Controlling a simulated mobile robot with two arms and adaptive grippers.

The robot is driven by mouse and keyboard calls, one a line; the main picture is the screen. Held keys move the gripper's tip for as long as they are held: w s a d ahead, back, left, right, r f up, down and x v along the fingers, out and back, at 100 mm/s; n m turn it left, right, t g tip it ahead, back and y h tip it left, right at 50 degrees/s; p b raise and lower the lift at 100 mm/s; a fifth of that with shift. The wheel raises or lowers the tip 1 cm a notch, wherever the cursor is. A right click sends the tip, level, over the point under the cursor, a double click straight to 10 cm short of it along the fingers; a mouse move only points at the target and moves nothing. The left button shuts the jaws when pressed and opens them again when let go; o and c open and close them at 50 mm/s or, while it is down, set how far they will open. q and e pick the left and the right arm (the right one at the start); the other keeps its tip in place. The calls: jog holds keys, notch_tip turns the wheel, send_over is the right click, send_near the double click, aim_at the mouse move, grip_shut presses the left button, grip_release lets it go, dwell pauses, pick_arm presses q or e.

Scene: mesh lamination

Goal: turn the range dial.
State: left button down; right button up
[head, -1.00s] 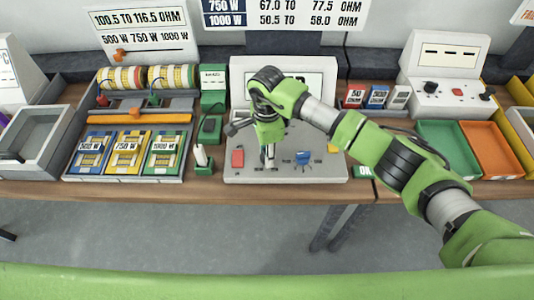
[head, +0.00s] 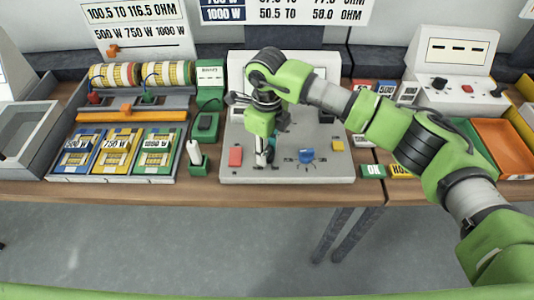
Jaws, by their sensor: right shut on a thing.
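The grey meter console (head: 345,172) stands in the middle of the bench. On its sloped front are a red button (head: 235,156), a blue knob (head: 306,156) and a yellow button (head: 337,145). My right gripper (head: 264,158) points down onto the panel between the red button and the blue knob. It is shut on what looks like the teal range dial (head: 272,145), mostly hidden behind the fingers; only a sliver shows. The dial's setting cannot be read. The blue knob stands clear to the right of the gripper. My left gripper is not in view.
Left are wound coils (head: 117,75) and a tray (head: 54,178) of blue, yellow and green packs. A white pen-like probe (head: 194,152) stands in a green holder beside the console. Right are an OK block (head: 372,171), a switch box (head: 452,90) and an orange tray (head: 500,145).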

aim_at(267, 151)
jog(key=shift+m+b, duration=0.3)
jog(key=shift+m, duration=0.3)
jog(key=shift+w+r, duration=0.1)
jog(key=o, duration=1.1)
jog(key=shift+c, duration=0.2)
notch_tip(267, 151, up, 12)
